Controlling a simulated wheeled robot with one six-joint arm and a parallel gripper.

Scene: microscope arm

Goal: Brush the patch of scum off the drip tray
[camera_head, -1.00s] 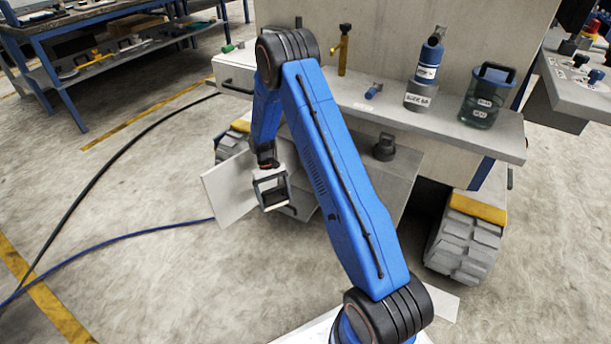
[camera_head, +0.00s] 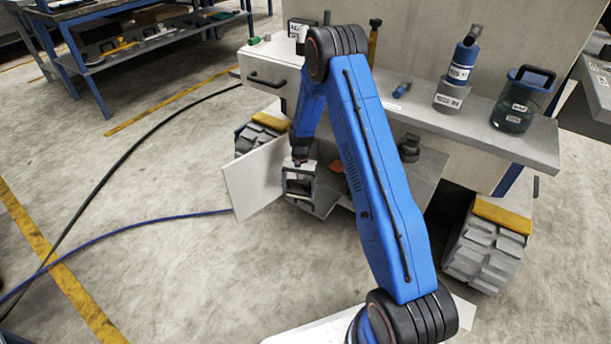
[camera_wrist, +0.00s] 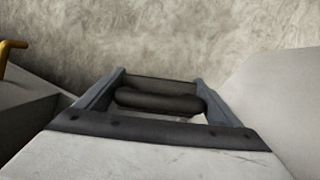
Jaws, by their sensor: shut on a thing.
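My gripper (camera_head: 298,186) is low in front of the bench, beside a pale open panel (camera_head: 252,180). In the wrist view its fingers (camera_wrist: 158,100) are closed on a dark rounded bar (camera_wrist: 160,101) that looks like a handle; what it belongs to is not clear. A rust-brown patch (camera_head: 338,167) shows just right of the gripper, on or by a grey surface under the bench; it may be the scum. I cannot make out the drip tray for certain, and my arm hides part of that area. No brush is clearly recognisable.
Tracked feet (camera_head: 488,245) stand below.

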